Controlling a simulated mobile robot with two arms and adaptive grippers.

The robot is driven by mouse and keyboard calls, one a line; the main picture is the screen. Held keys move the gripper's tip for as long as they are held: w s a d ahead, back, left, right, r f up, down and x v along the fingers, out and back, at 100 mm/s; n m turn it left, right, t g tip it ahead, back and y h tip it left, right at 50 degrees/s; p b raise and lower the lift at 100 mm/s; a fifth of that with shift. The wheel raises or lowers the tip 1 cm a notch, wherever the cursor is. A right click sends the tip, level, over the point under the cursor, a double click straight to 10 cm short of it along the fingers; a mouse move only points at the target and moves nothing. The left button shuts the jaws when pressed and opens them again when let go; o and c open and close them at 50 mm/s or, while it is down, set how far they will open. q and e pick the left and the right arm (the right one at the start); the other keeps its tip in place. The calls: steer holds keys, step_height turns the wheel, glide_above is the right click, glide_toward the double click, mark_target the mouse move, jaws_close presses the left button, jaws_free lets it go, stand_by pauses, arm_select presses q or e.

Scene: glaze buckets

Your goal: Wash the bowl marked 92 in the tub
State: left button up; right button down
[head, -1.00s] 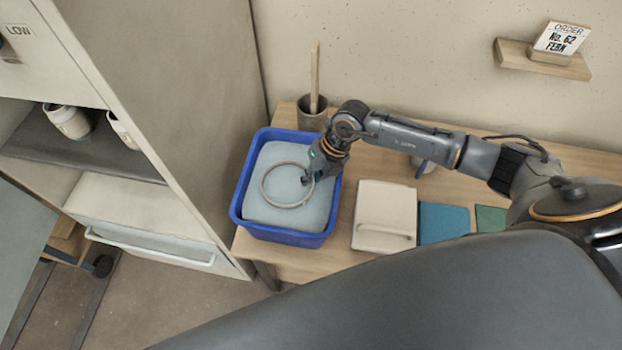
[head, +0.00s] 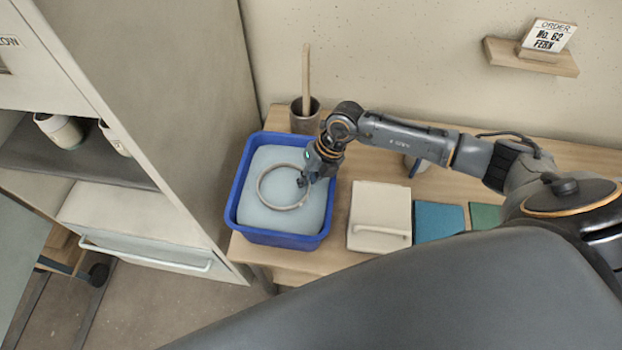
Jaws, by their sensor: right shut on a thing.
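A blue tub (head: 281,240) filled with pale, bluish-grey water (head: 250,212) stands at the left end of the wooden table. A round bowl (head: 284,208) sits in the water, with only its ring-shaped rim clearly showing. No number can be read on it. My right gripper (head: 303,181) reaches in over the tub's right side and is shut on the bowl's right rim. My left gripper is not in view.
A pale lidded box (head: 380,203), a blue tile (head: 438,220) and a green tile lie right of the tub. A cup with a wooden stick (head: 304,116) stands behind. A cabinet (head: 165,90) rises at left. A wall card (head: 548,37) reads "ORDER No. 62 FERN".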

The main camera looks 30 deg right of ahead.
steer(key=shift+a, duration=0.4)
steer(key=shift+d, duration=0.1)
steer(key=shift+d, duration=1.2)
steer(key=shift+a, duration=0.2)
steer(key=shift+a, duration=1.1)
steer(key=shift+d, duration=0.15)
